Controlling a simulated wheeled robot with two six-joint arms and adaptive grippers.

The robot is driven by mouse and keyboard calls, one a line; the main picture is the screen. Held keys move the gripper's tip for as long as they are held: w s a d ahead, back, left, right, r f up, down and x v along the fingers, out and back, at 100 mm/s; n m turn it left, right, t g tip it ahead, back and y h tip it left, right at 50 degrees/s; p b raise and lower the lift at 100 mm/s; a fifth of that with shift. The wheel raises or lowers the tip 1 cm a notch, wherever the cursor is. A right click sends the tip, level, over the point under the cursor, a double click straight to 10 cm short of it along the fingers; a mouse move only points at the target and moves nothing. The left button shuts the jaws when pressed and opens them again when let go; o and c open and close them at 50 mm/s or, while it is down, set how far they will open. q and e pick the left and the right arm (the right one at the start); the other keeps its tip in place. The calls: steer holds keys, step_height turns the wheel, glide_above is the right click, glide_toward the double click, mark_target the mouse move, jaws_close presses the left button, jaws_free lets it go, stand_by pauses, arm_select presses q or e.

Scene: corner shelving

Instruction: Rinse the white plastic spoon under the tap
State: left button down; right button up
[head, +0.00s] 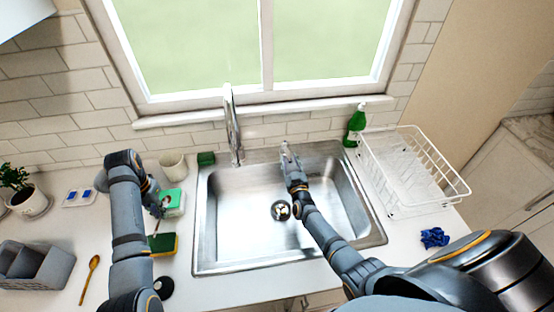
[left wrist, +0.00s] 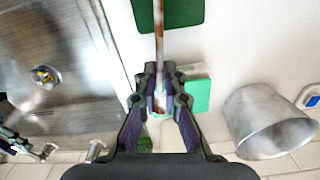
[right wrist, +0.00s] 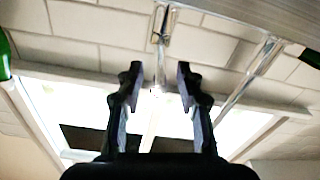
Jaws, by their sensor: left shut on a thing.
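My left gripper (head: 161,207) is over the counter left of the sink, shut on a thin, brownish stick-like thing (left wrist: 159,40). The thing runs away from the fingers over a dark green pad; its far end is out of the left wrist view. I cannot tell whether it is a spoon. No white plastic spoon shows clearly elsewhere. My right gripper (head: 287,150) is above the back of the steel sink (head: 235,255); its fingers are apart and empty in the right wrist view (right wrist: 158,75). The chrome tap (head: 232,125) stands behind the sink, left of my right gripper.
A white dish rack (head: 465,190) and green bottle (head: 355,125) stand right of the sink, with a blue cloth (head: 434,237) in front. Left are a cup (head: 173,165), sponges (head: 163,245), a wooden spoon (head: 90,278), a grey caddy (head: 35,265) and a potted plant (head: 15,180).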

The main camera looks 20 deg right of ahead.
steer(key=shift+w+d, duration=0.1)
steer(key=shift+w, duration=0.4)
steer(key=shift+s, duration=0.1)
jaws_close()
